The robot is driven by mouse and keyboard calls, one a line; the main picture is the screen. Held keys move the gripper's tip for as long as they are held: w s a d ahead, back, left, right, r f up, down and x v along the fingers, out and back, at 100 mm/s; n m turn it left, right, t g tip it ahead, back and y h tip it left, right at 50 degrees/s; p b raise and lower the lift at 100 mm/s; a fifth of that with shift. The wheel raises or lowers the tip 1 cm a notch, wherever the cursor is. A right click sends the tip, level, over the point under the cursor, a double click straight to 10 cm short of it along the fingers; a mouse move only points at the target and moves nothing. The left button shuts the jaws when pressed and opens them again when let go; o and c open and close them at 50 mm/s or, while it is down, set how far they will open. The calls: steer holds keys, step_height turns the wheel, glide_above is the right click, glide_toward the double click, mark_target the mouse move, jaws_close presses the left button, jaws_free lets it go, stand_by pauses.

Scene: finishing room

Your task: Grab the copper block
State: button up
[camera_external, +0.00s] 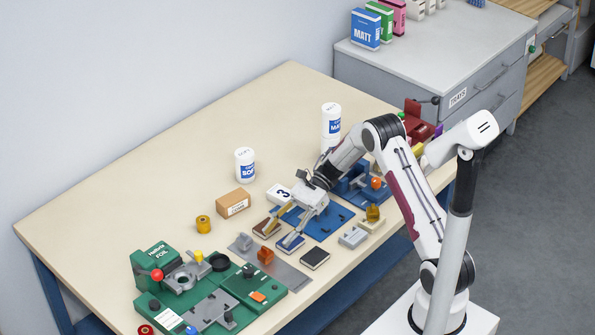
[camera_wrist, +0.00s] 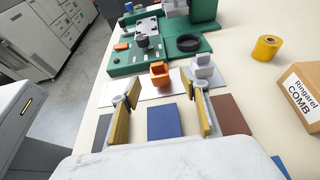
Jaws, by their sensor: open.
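An orange, copper-coloured block (camera_external: 265,256) with a raised top stands on a grey plate (camera_external: 292,279). In the wrist view the block (camera_wrist: 160,75) is upright, ahead of and between my fingertips, with nothing gripping it. A similar grey block (camera_external: 243,242) stands beside it, also seen in the wrist view (camera_wrist: 203,68). My gripper (camera_external: 281,231) is open and empty above a row of flat pads, its yellow-lined fingers (camera_wrist: 160,90) on either side of the blue pad (camera_wrist: 165,123).
The black pad (camera_external: 315,258) and brown pad (camera_external: 267,228) flank the blue one. Beyond the plate stands a green foil machine (camera_external: 250,290). A cardboard box (camera_external: 233,205) and yellow roll (camera_external: 203,223) stand nearby. The table's back left is clear.

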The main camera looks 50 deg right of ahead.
mark_target(265, 252)
steer(key=shift+x, duration=1)
steer(key=shift+x, duration=2.6)
steer(key=shift+s, duration=0.15)
jaws_close()
